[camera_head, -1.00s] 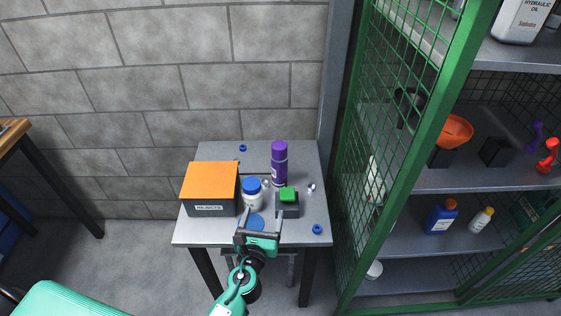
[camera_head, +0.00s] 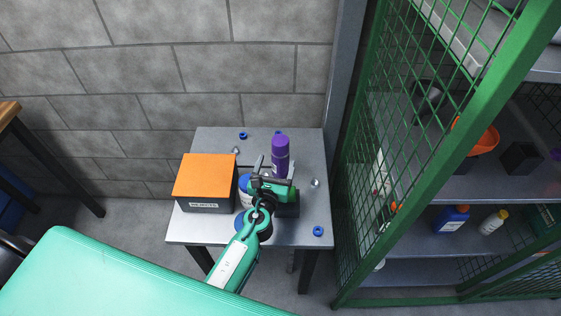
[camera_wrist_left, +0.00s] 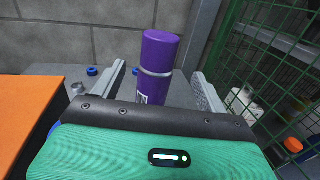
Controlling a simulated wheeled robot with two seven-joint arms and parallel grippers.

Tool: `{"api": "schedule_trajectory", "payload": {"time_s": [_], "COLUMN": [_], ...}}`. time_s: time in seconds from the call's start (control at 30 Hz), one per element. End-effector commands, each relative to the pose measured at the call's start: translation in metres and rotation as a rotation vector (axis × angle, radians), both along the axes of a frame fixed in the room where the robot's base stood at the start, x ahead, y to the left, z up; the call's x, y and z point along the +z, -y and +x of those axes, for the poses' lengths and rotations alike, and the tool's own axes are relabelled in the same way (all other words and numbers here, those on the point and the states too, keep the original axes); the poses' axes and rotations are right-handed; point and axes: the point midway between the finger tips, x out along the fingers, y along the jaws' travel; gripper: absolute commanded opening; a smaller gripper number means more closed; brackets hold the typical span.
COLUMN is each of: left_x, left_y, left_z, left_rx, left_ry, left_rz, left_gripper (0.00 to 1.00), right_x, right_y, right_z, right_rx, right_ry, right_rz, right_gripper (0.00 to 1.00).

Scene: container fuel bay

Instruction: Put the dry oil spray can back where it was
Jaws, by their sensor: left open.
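A purple spray can (camera_head: 280,156) with a pale band stands upright on the grey table (camera_head: 211,141), toward its back right. I take it to be the dry oil spray can; its label is not readable. It also shows in the left wrist view (camera_wrist_left: 158,68). My left gripper (camera_head: 276,162) is open, its fingers pointing toward the can. In the left wrist view the can appears between the two fingers (camera_wrist_left: 158,72), with a visible gap on each side; I cannot tell how deep it sits between them. My right gripper is not in view.
An orange-topped rejects box (camera_head: 208,178) stands left of my gripper. A white bottle with a blue cap (camera_head: 245,182) is partly hidden beside it. A dark block (camera_head: 287,210) sits under my gripper. Blue rings (camera_head: 318,231) lie about. A green mesh cage (camera_head: 375,190) with shelves stands right.

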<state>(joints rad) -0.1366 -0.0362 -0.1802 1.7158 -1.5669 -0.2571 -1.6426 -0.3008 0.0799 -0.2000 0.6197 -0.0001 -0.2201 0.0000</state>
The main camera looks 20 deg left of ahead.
Motion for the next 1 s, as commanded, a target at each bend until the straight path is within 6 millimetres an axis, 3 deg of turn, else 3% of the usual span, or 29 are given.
{"api": "schedule_trajectory", "payload": {"time_s": [0.1,0.37,0.7,1.0], "left_x": [0.0,-0.001,-0.004,-0.005], "left_y": [-0.001,-0.003,-0.008,-0.009], "left_z": [0.017,0.032,0.074,0.078], "left_rx": [0.0,0.0,0.0,0.0], "left_ry": [0.0,0.0,0.0,-0.002], "left_rz": [0.0,-0.001,0.0,-0.001], "left_gripper": [0.76,0.76,0.76,0.76], "right_x": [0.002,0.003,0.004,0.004], "right_y": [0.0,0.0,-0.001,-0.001], "right_z": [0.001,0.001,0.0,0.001], "right_rx": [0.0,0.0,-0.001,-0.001], "right_ry": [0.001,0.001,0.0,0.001], "right_rz": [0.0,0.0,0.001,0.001], "right_gripper": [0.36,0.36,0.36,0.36]}}
